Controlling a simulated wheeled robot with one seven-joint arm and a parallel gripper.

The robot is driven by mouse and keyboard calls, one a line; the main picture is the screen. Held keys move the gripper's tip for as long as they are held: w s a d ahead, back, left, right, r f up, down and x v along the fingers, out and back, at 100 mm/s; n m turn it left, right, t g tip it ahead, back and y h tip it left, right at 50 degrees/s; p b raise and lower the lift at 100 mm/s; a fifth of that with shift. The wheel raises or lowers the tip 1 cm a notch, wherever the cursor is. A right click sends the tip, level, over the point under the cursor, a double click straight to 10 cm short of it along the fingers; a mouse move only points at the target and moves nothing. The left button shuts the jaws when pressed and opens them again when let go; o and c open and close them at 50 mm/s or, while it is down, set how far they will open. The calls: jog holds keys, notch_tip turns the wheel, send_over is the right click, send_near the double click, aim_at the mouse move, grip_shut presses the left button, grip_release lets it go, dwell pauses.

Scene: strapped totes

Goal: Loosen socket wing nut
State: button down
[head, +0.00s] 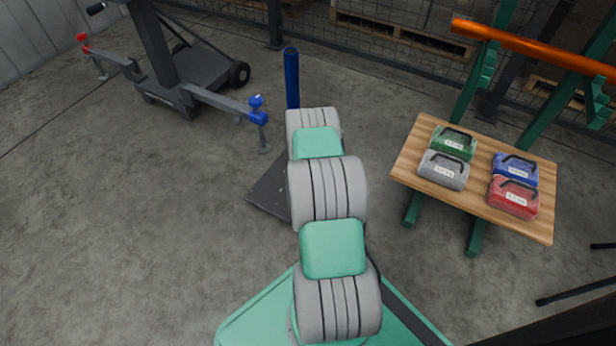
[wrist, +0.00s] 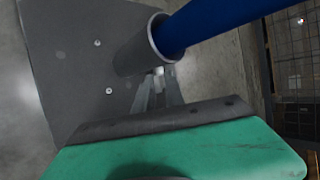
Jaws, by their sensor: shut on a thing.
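In the wrist view a blue post (wrist: 210,28) goes into the open end of a grey socket (wrist: 135,52). The socket stands on a dark grey base plate (wrist: 70,60) with small bolts. My gripper (wrist: 160,78) reaches to the side of the socket, its fingers close together on the small wing nut (wrist: 158,71), which is mostly covered by the fingertips. In the head view the blue post (head: 292,80) stands upright behind my arm, and part of the base plate (head: 268,190) shows. My arm hides the socket, the wing nut and my gripper there.
A wooden-topped table (head: 405,165) at right carries green, grey, blue and red weights. An orange beam (head: 530,45) on green stands is behind it. A dark wheeled stand (head: 185,85) with red and blue clamps is at upper left. Bare floor lies left of my arm.

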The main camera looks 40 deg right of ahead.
jog(key=n+t+h+b, duration=0.1)
jog(key=h, duration=0.1)
jog(key=f+n+t+h+b, duration=0.1)
jog(key=t+h, duration=0.1)
jog(key=h, duration=0.1)
jog(key=f+t+h+b, duration=0.1)
jog(key=t+h, duration=0.1)
jog(key=shift+s+a+f+n+h, duration=0.15)
jog(key=shift+a+n+h, duration=0.25)
dwell(0.4)
jog(key=shift+d, duration=0.1)
jog(key=c, duration=1.5)
grip_release()
